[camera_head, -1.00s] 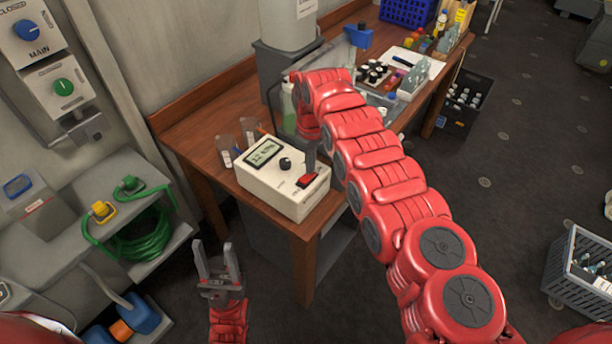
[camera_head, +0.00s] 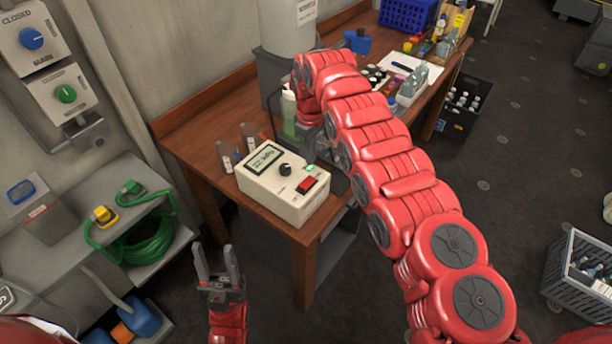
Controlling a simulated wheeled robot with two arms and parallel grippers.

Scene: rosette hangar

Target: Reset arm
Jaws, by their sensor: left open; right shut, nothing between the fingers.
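My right arm (camera_head: 385,165) is red and reaches from the lower right over the wooden bench. Its gripper (camera_head: 324,148) points down behind the white instrument box, just past the red switch (camera_head: 307,186). It is shut and empty, and partly hidden by my own arm. The white instrument box (camera_head: 283,205) has a grey display and a black knob, and sits at the near end of the bench. The gripper appears apart from the switch. My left gripper (camera_head: 214,262) is open and empty, fingers up, over the floor left of the bench leg.
The wooden bench (camera_head: 215,125) carries small vials, a green-labelled bottle (camera_head: 289,112), a white tank and a blue crate (camera_head: 407,14). A grey shelf with a green hose (camera_head: 143,240) stands at the left. A grey crate (camera_head: 585,270) is on the floor at right, with clear floor between.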

